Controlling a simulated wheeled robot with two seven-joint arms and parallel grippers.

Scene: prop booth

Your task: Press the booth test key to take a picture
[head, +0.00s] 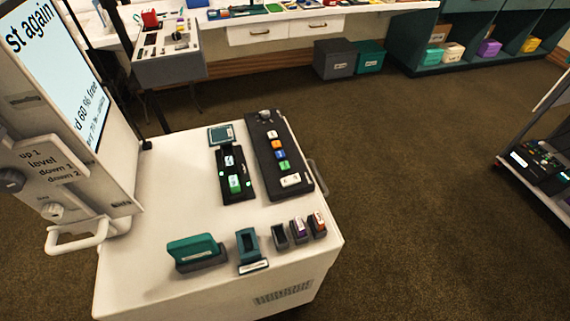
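A white cabinet (150,255) stands in front of me with two black key panels on top. The shorter panel (227,173) has a pale key and a green key (235,184). The key labels are too small to read, so I cannot tell which is the test key. A tilted screen (55,62) at the left shows partly cut-off text including "st again". Neither of my grippers is in view.
A teal block on a grey base (196,251), a teal holder (249,250) and several small holders line the cabinet's near edge. A handle (78,238) juts out at the left. A cart (540,165) stands far right. Brown carpet between is clear.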

